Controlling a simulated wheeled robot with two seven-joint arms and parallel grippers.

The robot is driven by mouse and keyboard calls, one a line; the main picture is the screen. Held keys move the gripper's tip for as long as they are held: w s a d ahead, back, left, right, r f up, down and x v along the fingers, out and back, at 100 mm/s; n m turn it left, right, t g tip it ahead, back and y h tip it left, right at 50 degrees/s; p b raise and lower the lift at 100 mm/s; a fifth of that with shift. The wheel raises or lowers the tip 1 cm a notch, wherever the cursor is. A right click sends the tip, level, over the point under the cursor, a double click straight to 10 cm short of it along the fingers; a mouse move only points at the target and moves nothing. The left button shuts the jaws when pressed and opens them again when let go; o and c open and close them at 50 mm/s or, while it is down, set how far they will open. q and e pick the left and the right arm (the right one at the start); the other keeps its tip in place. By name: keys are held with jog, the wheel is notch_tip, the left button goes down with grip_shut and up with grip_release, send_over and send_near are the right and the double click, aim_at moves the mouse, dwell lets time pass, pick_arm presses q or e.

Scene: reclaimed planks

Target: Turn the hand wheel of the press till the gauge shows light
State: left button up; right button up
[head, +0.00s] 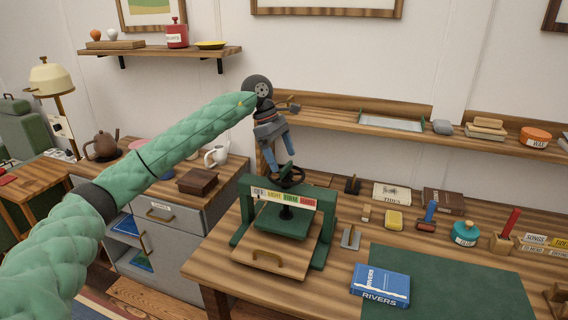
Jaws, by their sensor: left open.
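The green press (322,215) stands on the wooden workbench. Its dark hand wheel (297,180) sits on top of the frame, above a screw and a green plate (283,224). The gauge strip (284,198) on the front has coloured fields that seem to read off, light, firm and hard. I cannot make out where its pointer stands. My left gripper (280,150) is open, with blue fingers pointing down just above and behind the wheel. I cannot tell whether a finger touches the wheel. My right gripper is not in view.
Small tools, a yellow block (394,220) and a teal pot (465,234) stand nearby. A shelf (345,128) runs behind.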

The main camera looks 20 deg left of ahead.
pick_arm(q)
jog(key=v, duration=0.4)
jog(key=shift+b, duration=0.35)
jog(key=shift+a+r, duration=0.2)
jog(key=shift+r, duration=0.35)
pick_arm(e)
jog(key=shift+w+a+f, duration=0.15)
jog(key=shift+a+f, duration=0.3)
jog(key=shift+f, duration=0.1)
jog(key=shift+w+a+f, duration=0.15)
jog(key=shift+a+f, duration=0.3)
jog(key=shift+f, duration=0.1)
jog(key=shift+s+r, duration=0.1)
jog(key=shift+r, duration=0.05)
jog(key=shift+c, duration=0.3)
